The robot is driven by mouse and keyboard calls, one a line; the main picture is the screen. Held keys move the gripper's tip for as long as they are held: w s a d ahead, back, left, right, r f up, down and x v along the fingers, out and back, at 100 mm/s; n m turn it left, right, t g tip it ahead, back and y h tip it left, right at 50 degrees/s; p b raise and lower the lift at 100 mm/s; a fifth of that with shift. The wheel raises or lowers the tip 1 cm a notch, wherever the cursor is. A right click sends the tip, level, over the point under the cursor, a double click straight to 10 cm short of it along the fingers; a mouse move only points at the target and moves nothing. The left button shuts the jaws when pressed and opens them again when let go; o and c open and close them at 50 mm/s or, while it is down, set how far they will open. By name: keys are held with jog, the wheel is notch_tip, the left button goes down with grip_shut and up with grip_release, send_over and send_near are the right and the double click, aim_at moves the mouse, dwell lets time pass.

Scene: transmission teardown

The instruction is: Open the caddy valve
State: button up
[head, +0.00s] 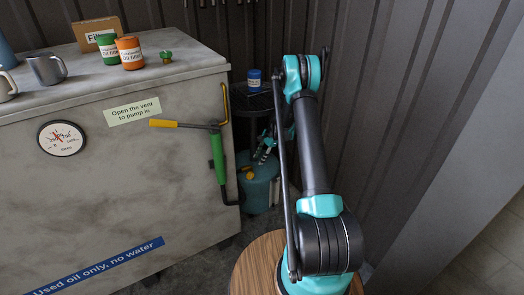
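A teal caddy (258,192) stands on the floor in the gap behind the right end of the big grey tank, with a dark stand or pan above it. A small yellow part (247,173), perhaps the valve's lever, shows on the caddy's upper left. My gripper (263,156) reaches down just above the caddy, close to the yellow part and to its right. It is small and partly hidden by my arm. I cannot tell whether its fingers are apart or whether it touches the caddy.
The grey tank (80,190) fills the left, with a green pump (217,158) and yellow handle (178,124) on its side. Filter cans, mugs and a green knob (166,57) sit on top. A blue can (254,80) stands behind. Corrugated walls close in the right.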

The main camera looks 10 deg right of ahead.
jog(key=shift+n+h, duration=0.3)
jog(key=shift+s+d+r, duration=0.15)
jog(key=shift+r, duration=0.8)
jog(key=shift+s+d+r, duration=0.15)
jog(key=shift+d+r, duration=0.05)
jog(key=shift+r, duration=0.7)
jog(key=shift+s+d+r, duration=0.15)
jog(key=shift+r, duration=0.8)
